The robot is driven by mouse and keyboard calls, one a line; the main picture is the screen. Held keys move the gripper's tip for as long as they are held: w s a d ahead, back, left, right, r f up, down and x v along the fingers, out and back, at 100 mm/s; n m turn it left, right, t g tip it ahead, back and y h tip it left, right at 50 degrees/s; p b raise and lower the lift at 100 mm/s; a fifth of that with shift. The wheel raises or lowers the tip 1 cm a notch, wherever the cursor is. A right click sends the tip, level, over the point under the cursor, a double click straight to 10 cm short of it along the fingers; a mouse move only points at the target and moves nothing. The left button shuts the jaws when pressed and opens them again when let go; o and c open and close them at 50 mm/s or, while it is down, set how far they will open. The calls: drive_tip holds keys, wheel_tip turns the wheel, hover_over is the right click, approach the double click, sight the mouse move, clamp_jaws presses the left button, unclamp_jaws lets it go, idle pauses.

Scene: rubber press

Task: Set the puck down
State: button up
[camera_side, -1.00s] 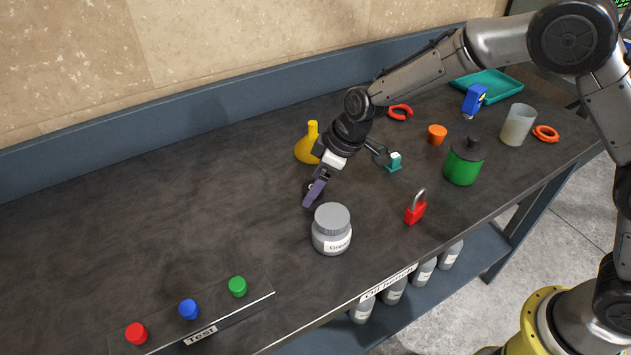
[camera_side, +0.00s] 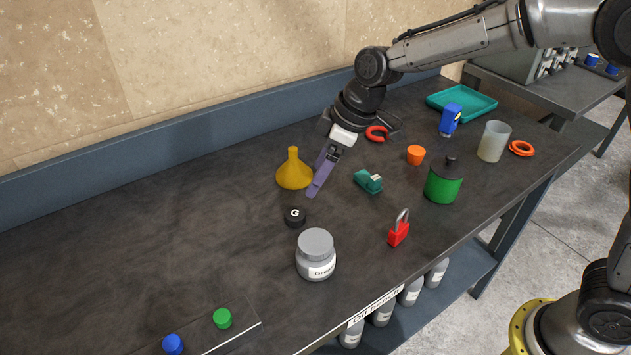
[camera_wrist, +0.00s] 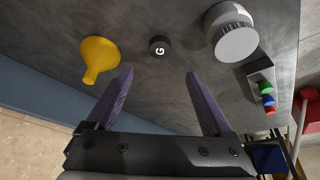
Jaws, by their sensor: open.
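The puck (camera_side: 294,217), small, black and round with a white letter G on top, lies flat on the dark bench. It stands between the yellow funnel and the grey jar. In the wrist view the puck (camera_wrist: 159,46) is beyond my fingertips, roughly centred between them. My gripper (camera_side: 317,184), with purple fingers, is open and empty, behind and to the right of the puck and apart from it. In the wrist view my gripper (camera_wrist: 158,74) shows its two fingers wide apart with nothing between them.
The yellow funnel (camera_side: 294,174) is left of my fingers. The grey jar (camera_side: 316,258) stands in front of the puck. A teal item (camera_side: 366,181), red padlock (camera_side: 399,234) and green container (camera_side: 443,186) are to the right. The bench left of the puck is clear.

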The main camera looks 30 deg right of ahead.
drive_tip(key=s+d+r+m+t+h, duration=0.1)
drive_tip(key=s+d+r+m, duration=0.1)
drive_tip(key=s+d+r, duration=0.4)
drive_tip(key=s+d+r+m, duration=0.3)
drive_tip(key=s+d, duration=0.3)
drive_tip(key=s, duration=0.3)
drive_tip(key=s+d+f+m+t+h, duration=0.1)
drive_tip(key=s+d+m, duration=0.3)
drive_tip(key=s, duration=1)
drive_tip(key=shift+d+f+h, duration=0.6)
drive_tip(key=shift+d+f, duration=0.1)
drive_tip(key=shift+d, duration=0.5)
